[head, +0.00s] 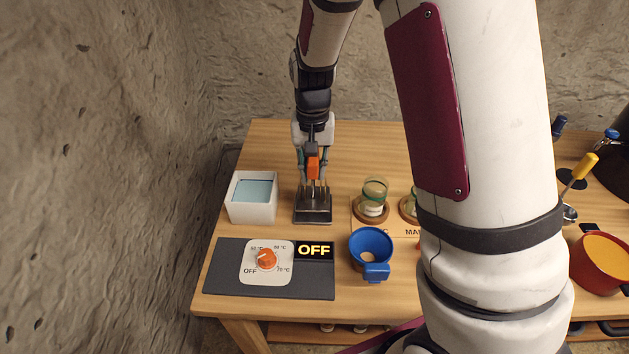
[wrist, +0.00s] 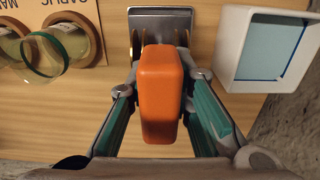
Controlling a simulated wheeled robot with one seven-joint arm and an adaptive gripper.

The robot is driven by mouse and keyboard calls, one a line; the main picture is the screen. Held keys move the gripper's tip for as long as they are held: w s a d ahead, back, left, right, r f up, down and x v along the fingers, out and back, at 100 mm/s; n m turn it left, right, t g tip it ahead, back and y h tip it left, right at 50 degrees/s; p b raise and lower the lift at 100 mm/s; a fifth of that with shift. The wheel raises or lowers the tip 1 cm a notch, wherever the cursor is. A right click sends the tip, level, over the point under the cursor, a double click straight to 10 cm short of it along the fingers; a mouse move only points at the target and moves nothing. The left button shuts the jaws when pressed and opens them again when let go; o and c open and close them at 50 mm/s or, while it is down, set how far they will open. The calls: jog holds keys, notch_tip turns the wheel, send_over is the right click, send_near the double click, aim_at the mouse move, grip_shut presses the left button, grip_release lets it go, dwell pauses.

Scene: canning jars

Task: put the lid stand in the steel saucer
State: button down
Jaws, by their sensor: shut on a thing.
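The lid stand (head: 312,167) shows as an orange block with thin brass prongs below it. My gripper (head: 313,172) points down and is shut on its orange part. In the wrist view the orange block of the lid stand (wrist: 163,90) fills the space between the two teal-padded fingers. The steel saucer (head: 312,219), a dark, shiny rectangular dish, is right below the prongs; it also shows in the wrist view (wrist: 160,13). The prong tips are over or in the saucer; I cannot tell whether they touch its floor.
A white square container (head: 252,213) with blue contents stands close left of the saucer. A dark panel with an orange dial (head: 266,259) lies in front. A blue funnel (head: 371,247) and glass jars on wooden rings (head: 373,210) are to the right. My arm hides part of the table.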

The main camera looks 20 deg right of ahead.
aim_at(313, 198)
jog(key=shift+f, duration=1.75)
jog(key=shift+f, duration=0.2)
jog(key=c, duration=1.4)
grip_release()
jog(key=shift+c, duration=0.2)
jog(key=shift+r, duration=0.1)
notch_tip(313, 198, up, 12)
jog(key=s+r+n+t, duration=0.2)
jog(key=s+r, duration=0.9)
jog(key=s, duration=0.2)
jog(key=s+r+n+t, duration=0.1)
jog(key=s+n+t, duration=0.1)
jog(key=s, duration=1.1)
jog(key=shift+d+r+n, duration=0.15)
jog(key=shift+r+n, duration=0.05)
jog(key=shift+n, duration=0.1)
